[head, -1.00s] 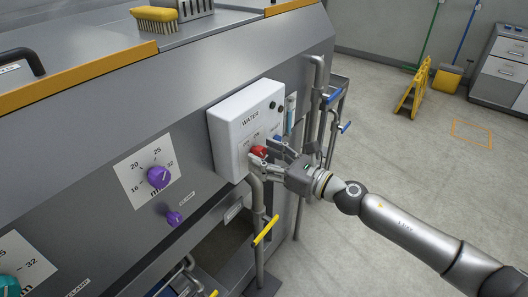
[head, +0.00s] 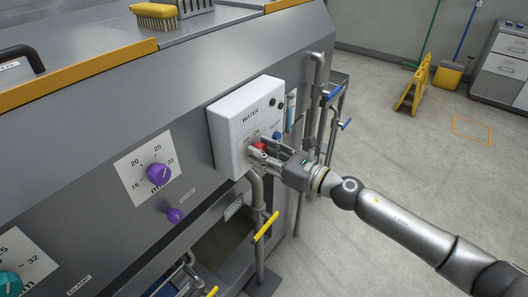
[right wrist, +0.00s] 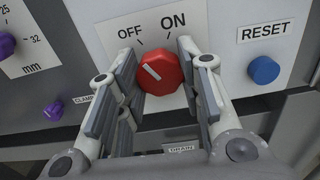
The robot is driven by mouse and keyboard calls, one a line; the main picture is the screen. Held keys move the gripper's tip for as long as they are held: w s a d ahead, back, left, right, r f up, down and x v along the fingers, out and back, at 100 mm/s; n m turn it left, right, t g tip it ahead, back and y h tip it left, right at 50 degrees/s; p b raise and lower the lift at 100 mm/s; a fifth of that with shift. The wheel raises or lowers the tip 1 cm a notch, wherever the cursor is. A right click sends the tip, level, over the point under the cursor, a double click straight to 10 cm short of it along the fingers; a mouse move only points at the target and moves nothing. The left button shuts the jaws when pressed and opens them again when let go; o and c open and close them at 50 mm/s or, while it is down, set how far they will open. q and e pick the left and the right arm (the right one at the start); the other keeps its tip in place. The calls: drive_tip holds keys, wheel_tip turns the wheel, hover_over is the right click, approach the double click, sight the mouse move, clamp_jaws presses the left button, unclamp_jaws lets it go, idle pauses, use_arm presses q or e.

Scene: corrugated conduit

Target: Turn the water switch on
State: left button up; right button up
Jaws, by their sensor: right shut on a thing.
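The water switch is a red knob (head: 258,146) on the front of a white box (head: 231,116) labelled WATER. In the right wrist view the red knob (right wrist: 164,72) sits below the printed words OFF and ON. Its white mark points up and left, towards OFF. My right gripper (head: 257,149) is at the box, with one finger on each side of the knob, shut on it. In the head view the fingers partly cover the knob. My left gripper is not in view.
A blue RESET knob (right wrist: 263,70) is right of the red knob. Pipes (head: 314,105) with blue handles run beside the box, and a yellow valve handle (head: 266,228) is below. Purple knobs (head: 158,174) are to the left.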

drive_tip(key=m+p, duration=0.5)
drive_tip(key=m, duration=0.6)
drive_tip(key=shift+m, duration=0.3)
drive_tip(key=shift+p, duration=0.3)
drive_tip(key=o, duration=1)
drive_tip(key=shift+o, duration=0.2)
drive_tip(key=v, duration=1.2)
